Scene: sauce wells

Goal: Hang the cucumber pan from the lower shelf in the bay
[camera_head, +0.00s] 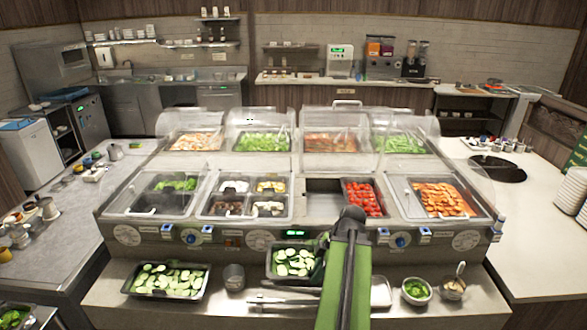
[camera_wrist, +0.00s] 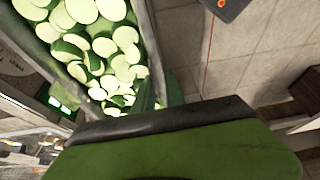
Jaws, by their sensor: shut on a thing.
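A cucumber pan (camera_head: 292,281) full of sliced cucumber is at the front of the counter, just left of my green arm. In the wrist view its metal wall (camera_wrist: 151,45) runs down to my gripper (camera_wrist: 158,92), which is shut on its edge. The empty bay (camera_head: 322,207) is a dark opening in the front row, left of the tomato pan (camera_head: 362,198).
A second cucumber tray (camera_head: 166,297) lies on the lower shelf at left, beside a metal cup (camera_head: 234,277). Utensils (camera_head: 283,299) lie near my arm. Small bowls (camera_head: 416,291) stand at right. Clear guards (camera_head: 345,120) arch over the back row.

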